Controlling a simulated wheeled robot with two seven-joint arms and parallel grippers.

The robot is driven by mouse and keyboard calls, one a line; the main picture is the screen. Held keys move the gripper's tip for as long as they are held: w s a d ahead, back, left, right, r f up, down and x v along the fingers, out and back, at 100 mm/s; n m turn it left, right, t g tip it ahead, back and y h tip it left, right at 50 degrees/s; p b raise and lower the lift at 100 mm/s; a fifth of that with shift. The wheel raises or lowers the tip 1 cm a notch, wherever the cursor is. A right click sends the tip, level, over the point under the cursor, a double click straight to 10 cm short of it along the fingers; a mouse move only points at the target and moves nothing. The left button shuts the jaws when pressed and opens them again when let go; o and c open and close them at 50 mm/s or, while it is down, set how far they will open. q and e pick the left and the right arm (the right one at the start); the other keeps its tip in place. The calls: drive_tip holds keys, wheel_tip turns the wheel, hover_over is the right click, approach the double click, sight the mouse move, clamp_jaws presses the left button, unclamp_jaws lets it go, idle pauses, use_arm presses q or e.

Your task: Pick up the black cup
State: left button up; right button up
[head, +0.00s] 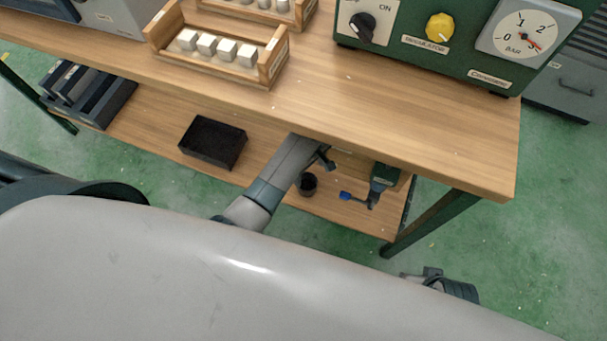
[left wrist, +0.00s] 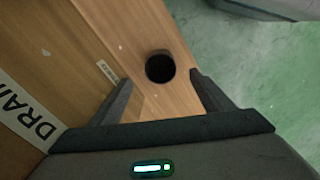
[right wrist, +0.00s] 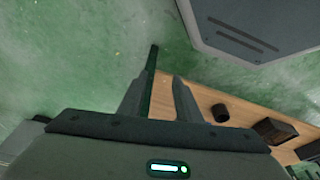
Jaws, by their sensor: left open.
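The black cup (head: 307,184) stands upright on the wooden lower shelf, below the tabletop. In the left wrist view the cup (left wrist: 160,68) shows its round dark opening, between and just beyond the two fingertips.
The tabletop (head: 420,130) overhangs the shelf. A black open box (head: 213,142) stands left of the cup. A green fitting (head: 383,178) with a blue lever (head: 346,196) is at the right, near a table leg (head: 430,222). A "DRAI…" label (left wrist: 30,115) lies left of my left gripper.

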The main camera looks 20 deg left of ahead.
use_arm(q)
drive_tip(key=shift+w+r, duration=0.2)
drive_tip(key=shift+r, duration=0.15)
use_arm(e)
drive_tip(key=shift+s+r, duration=0.1)
drive_tip(key=shift+r, duration=0.2)
use_arm(q)
drive_tip(key=shift+a+f+b, duration=0.1)
drive_tip(key=shift+f+b, duration=0.85)
drive_tip(key=shift+f, duration=2.5)
use_arm(e)
drive_tip(key=shift+w+a+f+t+y, duration=0.1)
drive_tip(key=shift+w+a+t+y, duration=0.1)
drive_tip(key=shift+w+a+t, duration=0.3)
drive_tip(key=shift+w+a+t+y, duration=0.2)
drive_tip(key=shift+w+a, duration=0.25)
drive_tip(key=shift+a, duration=0.3)
